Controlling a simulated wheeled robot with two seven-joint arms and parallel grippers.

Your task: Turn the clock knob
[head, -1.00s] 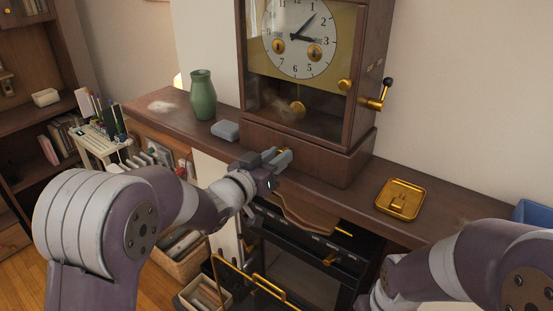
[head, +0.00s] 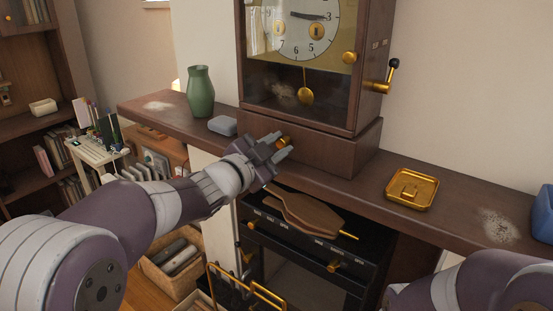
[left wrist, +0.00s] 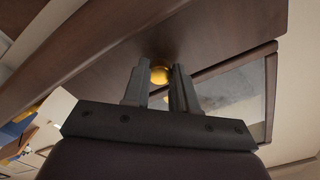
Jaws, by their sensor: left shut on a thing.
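The wooden clock (head: 310,150) stands on the mantel shelf, its dial (head: 300,30) cut off by the top edge of the head view. A small gold knob (head: 284,141) sits low on the front of its base. My left gripper (head: 279,149) is at this knob, its fingers shut on it. In the left wrist view the gold knob (left wrist: 160,74) shows between the fingertips (left wrist: 158,80), partly hidden by them. The clock also has a gold knob (head: 349,57) by its door and a crank (head: 384,82) on its right side. My right gripper is out of view.
A gold tray (head: 412,190) lies to the right. Below are bellows (head: 305,212) and a black stove (head: 290,270).

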